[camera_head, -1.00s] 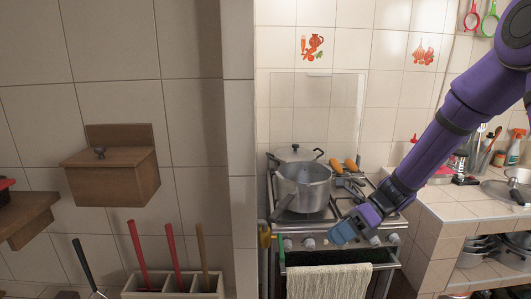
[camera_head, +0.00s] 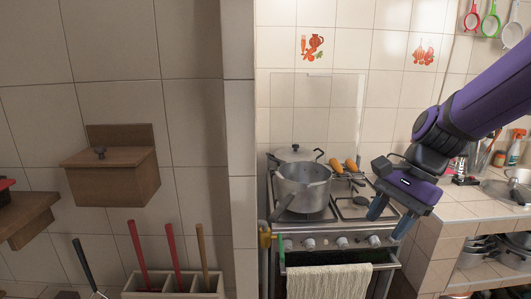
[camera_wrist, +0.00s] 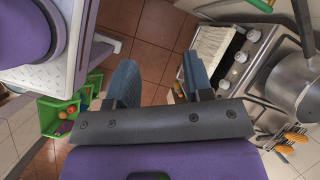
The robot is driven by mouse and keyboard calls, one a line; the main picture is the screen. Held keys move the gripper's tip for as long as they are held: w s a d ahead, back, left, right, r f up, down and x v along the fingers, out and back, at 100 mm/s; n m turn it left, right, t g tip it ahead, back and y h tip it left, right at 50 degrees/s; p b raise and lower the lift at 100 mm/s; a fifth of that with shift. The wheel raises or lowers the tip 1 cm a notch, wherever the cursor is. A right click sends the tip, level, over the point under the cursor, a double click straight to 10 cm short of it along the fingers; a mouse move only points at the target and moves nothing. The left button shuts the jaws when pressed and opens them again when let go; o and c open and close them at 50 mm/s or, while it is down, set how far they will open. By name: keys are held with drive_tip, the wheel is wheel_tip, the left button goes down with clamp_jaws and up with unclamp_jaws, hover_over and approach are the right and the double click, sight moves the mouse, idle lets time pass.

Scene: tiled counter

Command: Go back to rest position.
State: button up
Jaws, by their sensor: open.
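My gripper (camera_head: 392,212) is on my purple arm at the right in the head view, in front of the right side of the stove. Its two blue-grey fingers point downward and are apart, with nothing between them. In the wrist view my gripper (camera_wrist: 158,85) shows both fingers spread over the brown tiled floor. No object is held.
The stove (camera_head: 325,240) carries a metal pot (camera_head: 303,190), with a towel (camera_head: 328,282) hanging at its front. The tiled counter (camera_head: 450,208) lies at right. A wooden box (camera_head: 118,183) hangs on the left wall. Green bins (camera_wrist: 55,117) stand on the floor.

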drive_tip(key=s+d+r+n+t+h, duration=0.5)
drive_tip(key=s+d+r+n, duration=0.3)
drive_tip(key=s+n, duration=0.3)
drive_tip(key=shift+s+r+t, duration=0.55)
drive_tip(key=shift+s+t, duration=0.05)
drive_tip(key=shift+t, duration=0.2)
